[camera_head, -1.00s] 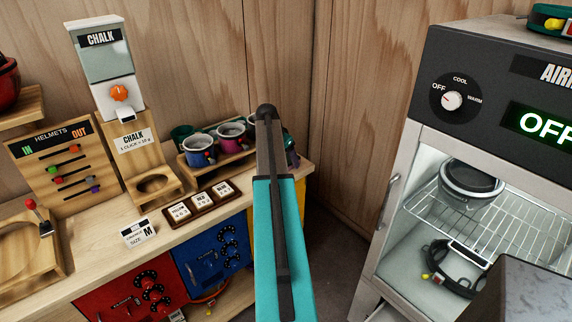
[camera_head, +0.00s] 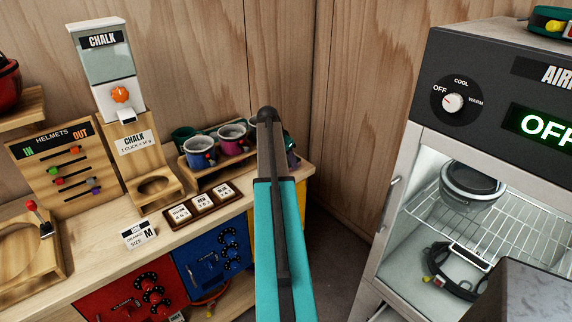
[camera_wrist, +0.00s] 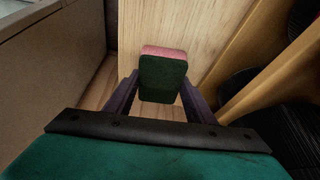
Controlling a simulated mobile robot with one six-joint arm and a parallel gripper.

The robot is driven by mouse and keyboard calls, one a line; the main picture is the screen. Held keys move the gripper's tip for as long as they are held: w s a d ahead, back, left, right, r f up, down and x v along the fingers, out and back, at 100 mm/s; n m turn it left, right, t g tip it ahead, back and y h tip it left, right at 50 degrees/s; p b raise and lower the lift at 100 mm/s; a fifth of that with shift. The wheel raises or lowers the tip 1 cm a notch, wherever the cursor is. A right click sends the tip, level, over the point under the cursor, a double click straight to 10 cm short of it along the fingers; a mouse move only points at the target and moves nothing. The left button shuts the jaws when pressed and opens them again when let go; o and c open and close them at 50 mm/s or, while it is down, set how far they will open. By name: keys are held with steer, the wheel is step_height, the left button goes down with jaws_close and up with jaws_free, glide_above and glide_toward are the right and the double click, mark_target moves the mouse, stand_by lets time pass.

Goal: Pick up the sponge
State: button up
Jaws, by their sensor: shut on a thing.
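The sponge (camera_wrist: 163,77) shows in the wrist view, with a dark green face toward the camera and a pink layer along its top. My gripper (camera_wrist: 159,95) is shut on it, with one purple finger against each side. A pale wooden surface lies behind the sponge; I cannot tell whether the sponge touches it. In the head view my teal arm stands in the middle, and neither the sponge nor my gripper's fingers can be made out there.
A wooden counter (camera_head: 97,258) at left holds a chalk dispenser (camera_head: 105,68), several mugs and a label tray (camera_head: 201,206). An airing cabinet (camera_head: 402,165) with a lit interior stands at right. In the wrist view, wooden panels (camera_wrist: 262,55) rise close on the right.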

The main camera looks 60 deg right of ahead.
steer(key=shift+r, duration=0.15)
steer(key=shift+r+p, duration=0.2)
steer(key=shift+p, duration=0.1)
steer(key=shift+s+r+b, duration=0.15)
steer(key=shift+s+b, duration=0.15)
steer(key=shift+b, duration=0.25)
step_height(320, 180, up, 6)
steer(key=shift+r+b, duration=0.15)
steer(key=shift+b, duration=1.05)
steer(key=s+a+b, duration=0.2)
steer(key=s+a, duration=0.1)
steer(key=s, duration=0.6)
steer(key=s+a+b, duration=0.2)
steer(key=s+a, duration=0.1)
steer(key=s, duration=0.6)
steer(key=shift+s+a, duration=0.15)
steer(key=shift+s, duration=0.05)
steer(key=shift+r, duration=0.15)
